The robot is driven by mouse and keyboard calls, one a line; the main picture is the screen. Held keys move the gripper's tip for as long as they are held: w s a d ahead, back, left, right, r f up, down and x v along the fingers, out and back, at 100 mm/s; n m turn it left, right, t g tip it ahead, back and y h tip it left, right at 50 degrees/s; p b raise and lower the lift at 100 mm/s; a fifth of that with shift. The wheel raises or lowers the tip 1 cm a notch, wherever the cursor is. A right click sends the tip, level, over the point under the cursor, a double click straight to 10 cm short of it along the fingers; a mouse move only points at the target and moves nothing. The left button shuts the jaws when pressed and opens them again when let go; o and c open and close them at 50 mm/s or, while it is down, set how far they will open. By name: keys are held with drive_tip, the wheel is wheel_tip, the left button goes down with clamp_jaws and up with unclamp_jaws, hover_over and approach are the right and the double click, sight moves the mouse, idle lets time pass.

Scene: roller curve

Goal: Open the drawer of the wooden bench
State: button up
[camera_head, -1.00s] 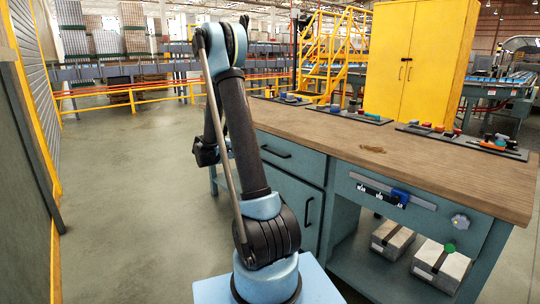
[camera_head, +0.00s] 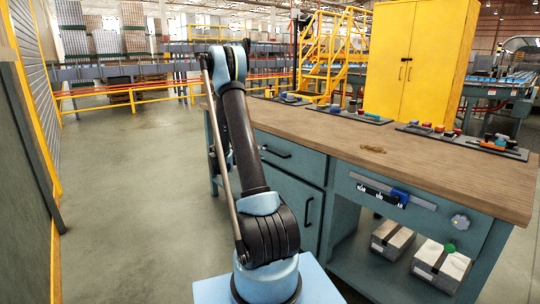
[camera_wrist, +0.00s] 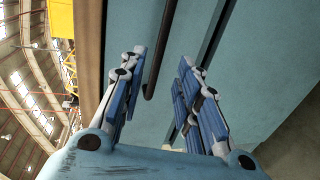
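The wooden bench has a brown top (camera_head: 330,135) and teal fronts. Its drawer (camera_head: 305,168) is shut, under the top's left part, with a dark bar handle (camera_head: 276,152). In the wrist view the view is turned: the bench edge (camera_wrist: 90,55) runs up the left and the drawer front (camera_wrist: 125,25) lies beside it. My gripper (camera_wrist: 163,57) is open and faces the drawer front. The dark handle (camera_wrist: 159,50) shows between its two fingers, nearer the left one. I cannot tell how much gap is left in depth. In the head view my arm hides the gripper.
Below the drawer is a cabinet door (camera_head: 292,205) with its own upright handle (camera_head: 308,211). To the right are an open shelf with boxes (camera_head: 440,268) and a panel with a knob (camera_head: 461,222). Tool trays (camera_head: 490,145) line the top's back. Floor (camera_head: 130,200) at left is clear.

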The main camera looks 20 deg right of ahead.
drive_tip(key=x, duration=0.9)
drive_tip(key=shift+r, duration=0.1)
clamp_jaws()
drive_tip(key=shift+s, duration=0.1)
